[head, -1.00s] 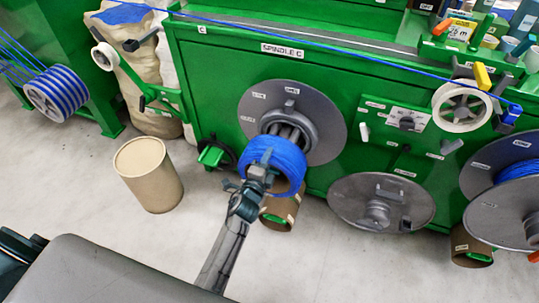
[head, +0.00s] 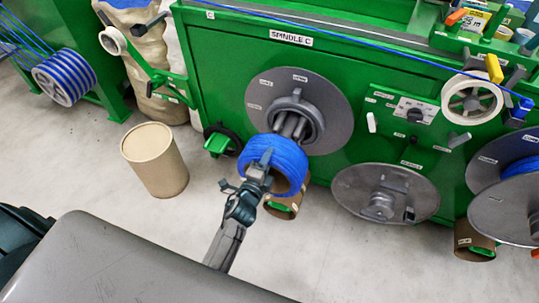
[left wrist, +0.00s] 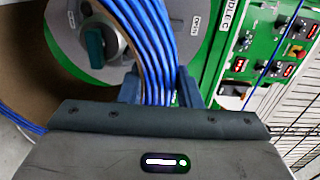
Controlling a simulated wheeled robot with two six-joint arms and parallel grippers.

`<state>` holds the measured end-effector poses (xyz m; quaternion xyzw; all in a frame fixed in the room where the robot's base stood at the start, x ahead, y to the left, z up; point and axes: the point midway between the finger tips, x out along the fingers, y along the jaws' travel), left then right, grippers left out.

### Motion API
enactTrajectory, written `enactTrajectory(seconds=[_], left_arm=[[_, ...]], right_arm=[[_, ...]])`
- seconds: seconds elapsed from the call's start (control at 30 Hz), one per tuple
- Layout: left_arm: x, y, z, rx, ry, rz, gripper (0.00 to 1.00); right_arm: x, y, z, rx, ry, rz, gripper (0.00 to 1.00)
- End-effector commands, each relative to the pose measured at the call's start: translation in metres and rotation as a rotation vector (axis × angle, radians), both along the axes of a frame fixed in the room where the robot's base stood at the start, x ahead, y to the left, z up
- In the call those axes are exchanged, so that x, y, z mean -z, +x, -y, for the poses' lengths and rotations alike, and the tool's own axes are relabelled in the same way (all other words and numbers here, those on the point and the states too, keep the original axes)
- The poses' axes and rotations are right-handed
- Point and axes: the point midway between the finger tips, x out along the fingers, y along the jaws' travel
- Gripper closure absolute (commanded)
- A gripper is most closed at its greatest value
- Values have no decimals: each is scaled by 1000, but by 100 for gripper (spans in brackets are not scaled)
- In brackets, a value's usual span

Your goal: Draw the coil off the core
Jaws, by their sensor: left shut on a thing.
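The blue coil (head: 290,158) hangs in front of the grey spindle core (head: 290,126), whose fingers show between the coil and the round grey flange (head: 335,95). I cannot tell whether the core's tip is still inside the coil. My left gripper (head: 262,168) is shut on the coil's near-left side. In the left wrist view the coil's strands (left wrist: 150,45) pass between the gripper's two fingers (left wrist: 157,88). Behind them is a grey disc (left wrist: 75,60) with a teal knob (left wrist: 94,47). My right gripper is not in view.
A cardboard drum (head: 155,160) stands on the floor at left. A brown tube (head: 283,207) is just below the coil. A second grey flange (head: 350,190) is at right on the green machine (head: 220,70). A blue cable (head: 350,48) crosses above. Floor between drum and coil is open.

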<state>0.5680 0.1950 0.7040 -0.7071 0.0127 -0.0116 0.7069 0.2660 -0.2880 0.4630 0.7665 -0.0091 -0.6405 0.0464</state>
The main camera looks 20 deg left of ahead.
Motion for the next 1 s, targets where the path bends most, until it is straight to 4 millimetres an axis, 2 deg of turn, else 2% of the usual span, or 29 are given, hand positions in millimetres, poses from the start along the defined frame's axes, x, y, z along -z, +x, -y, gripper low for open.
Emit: enactTrajectory(seconds=[0.7, 1.0], left_arm=[[-3, -37, -1, 0, 0, 5, 100], [-4, -41, -1, 1, 0, 7, 100]], right_arm=[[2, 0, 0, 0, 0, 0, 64], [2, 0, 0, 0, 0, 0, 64]])
